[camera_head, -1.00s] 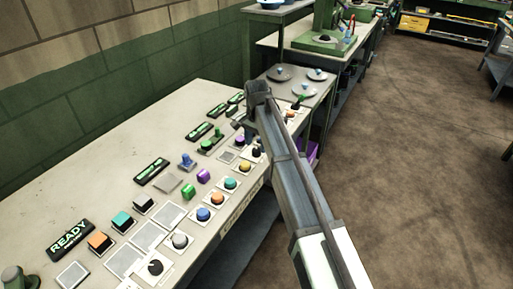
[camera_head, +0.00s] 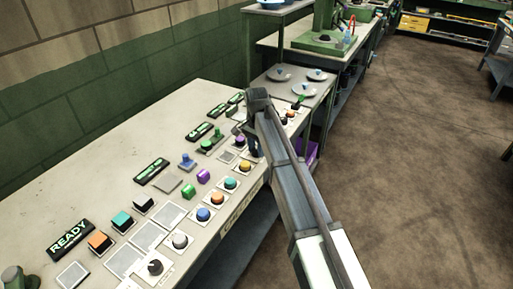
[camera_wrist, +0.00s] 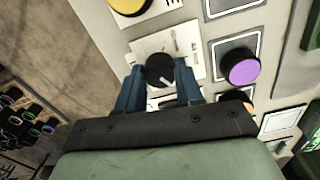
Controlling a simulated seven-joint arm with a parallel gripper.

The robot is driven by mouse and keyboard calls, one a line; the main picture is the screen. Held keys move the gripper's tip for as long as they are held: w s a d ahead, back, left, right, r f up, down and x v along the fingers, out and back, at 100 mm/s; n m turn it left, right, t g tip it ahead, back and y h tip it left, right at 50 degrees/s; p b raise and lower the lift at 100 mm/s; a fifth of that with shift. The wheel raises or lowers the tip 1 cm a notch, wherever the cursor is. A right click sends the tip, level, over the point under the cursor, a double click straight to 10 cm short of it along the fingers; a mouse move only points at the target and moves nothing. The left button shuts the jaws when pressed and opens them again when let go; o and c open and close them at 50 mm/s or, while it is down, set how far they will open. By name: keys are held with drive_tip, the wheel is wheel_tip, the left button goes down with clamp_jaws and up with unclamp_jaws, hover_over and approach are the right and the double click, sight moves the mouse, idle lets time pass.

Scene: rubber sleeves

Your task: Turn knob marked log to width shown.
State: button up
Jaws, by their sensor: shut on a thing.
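A black knob (camera_wrist: 160,70) with a pale pointer line sits on a white plate (camera_wrist: 150,44) in the wrist view. The plate carries small dark markings, too small to read. My gripper (camera_wrist: 159,84) has its two blue fingers on either side of the knob, shut on it. In the head view my gripper (camera_head: 252,145) is over the far part of the panel (camera_head: 150,190), and my arm hides the knob there. I cannot read a label "log" or a shown width in either view.
A purple button (camera_wrist: 241,67) is right of the knob, and a yellow button (camera_wrist: 130,4) is above it. An orange one is partly hidden by my gripper. In the head view, several buttons, displays and a READY sign (camera_head: 70,241) crowd the panel. The floor (camera_head: 430,150) at right is clear.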

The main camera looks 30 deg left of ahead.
drive_tip(key=c, duration=0.4)
drive_tip(key=shift+o, duration=0.2)
drive_tip(key=shift+n, duration=0.5)
drive_tip(key=n, duration=0.4)
drive_tip(key=shift+n, duration=0.4)
drive_tip(key=n, duration=0.6)
drive_tip(key=o, duration=1)
drive_tip(key=shift+o, duration=0.2)
